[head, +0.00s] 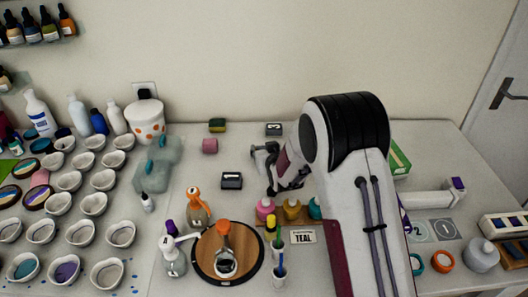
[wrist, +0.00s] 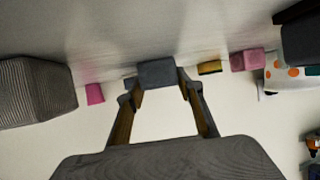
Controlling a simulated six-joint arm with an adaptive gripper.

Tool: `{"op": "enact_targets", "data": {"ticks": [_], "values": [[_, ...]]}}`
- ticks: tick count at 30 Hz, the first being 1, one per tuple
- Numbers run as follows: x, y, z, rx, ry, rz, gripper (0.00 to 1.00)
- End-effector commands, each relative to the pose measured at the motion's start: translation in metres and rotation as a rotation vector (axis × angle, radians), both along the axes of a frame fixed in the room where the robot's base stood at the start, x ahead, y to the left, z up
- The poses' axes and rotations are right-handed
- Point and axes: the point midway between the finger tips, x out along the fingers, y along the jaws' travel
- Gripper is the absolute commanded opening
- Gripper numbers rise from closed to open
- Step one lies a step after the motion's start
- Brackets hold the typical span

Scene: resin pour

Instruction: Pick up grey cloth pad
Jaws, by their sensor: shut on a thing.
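The grey cloth pad (wrist: 158,73) is a small dark grey block in the wrist view, between the tips of my gripper (wrist: 160,88). Both fingers meet its sides, and the gripper is shut on it. In the head view my gripper (head: 264,152) is over the back middle of the table, left of my arm. There the pad is hard to tell apart from the grey fingers. I cannot tell how far the pad is above the table.
A pink block (head: 209,146) and a green-yellow sponge (head: 217,125) lie left of the gripper. A black labelled box (head: 232,180) and paint bottles (head: 292,209) stand in front. Several cups crowd the left.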

Motion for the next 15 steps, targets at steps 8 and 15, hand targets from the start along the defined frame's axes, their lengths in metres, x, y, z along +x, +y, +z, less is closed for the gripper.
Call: {"op": "enact_targets", "data": {"ticks": [8,15], "values": [[0.000,0.000,0.007,0.000,-0.002,0.000,0.18],[0.000,0.000,0.029,0.001,-0.004,0.000,0.18]]}}
